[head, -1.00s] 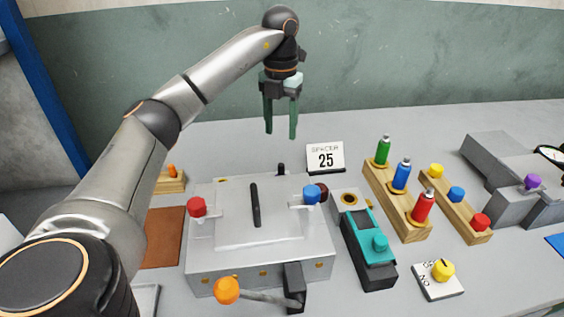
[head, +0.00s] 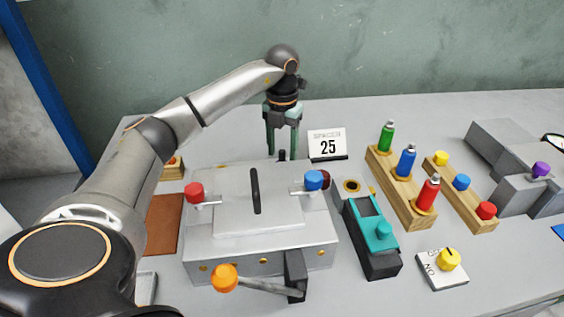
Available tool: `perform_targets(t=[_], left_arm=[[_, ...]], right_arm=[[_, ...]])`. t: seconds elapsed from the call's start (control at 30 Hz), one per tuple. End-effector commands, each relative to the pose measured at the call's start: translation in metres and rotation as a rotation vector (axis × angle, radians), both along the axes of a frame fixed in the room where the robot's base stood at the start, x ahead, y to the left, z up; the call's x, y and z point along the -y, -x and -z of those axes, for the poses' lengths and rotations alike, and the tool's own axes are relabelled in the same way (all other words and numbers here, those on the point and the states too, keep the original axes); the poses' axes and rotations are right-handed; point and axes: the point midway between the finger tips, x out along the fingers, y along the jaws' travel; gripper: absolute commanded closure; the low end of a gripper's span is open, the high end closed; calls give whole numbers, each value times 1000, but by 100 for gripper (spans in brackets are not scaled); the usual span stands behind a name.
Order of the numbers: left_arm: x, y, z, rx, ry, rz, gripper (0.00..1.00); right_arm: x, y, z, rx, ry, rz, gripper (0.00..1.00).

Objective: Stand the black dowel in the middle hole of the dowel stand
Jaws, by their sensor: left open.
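A short black upright piece (head: 282,156), which looks like the black dowel, shows just behind the grey press (head: 318,232); its lower part is hidden by the press. My left gripper (head: 282,146) points down with its green fingers open, one on each side of this black piece in the picture. I cannot tell whether they touch it. A small wooden block (head: 172,174) with an orange peg, possibly the dowel stand, is at the left behind my left arm, which partly hides it. Its middle hole cannot be made out. My right gripper is out of view.
The "SPACER 25" sign (head: 327,144) stands close to the right of the gripper. The press has a black handle (head: 255,191) and red and blue knobs. Wooden racks (head: 412,209) with coloured bottles and knobs stand at right. The table behind the sign is clear.

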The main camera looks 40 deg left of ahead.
Motion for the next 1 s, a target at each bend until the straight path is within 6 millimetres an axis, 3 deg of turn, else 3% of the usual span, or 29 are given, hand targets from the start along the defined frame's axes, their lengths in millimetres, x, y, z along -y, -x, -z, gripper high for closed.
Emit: perform_targets(t=[0.1, 0.37, 0.9, 1.0], left_arm=[[-1, 0, 13, -1, -1, -1, 43], [-1, 0, 16, 1, -1, -1, 43], [-1, 0, 16, 1, -1, -2, 100], [-1, 0, 16, 1, -1, -1, 100]], right_arm=[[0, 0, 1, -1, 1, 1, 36], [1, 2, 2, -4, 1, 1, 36], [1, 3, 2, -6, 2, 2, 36], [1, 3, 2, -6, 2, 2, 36]])
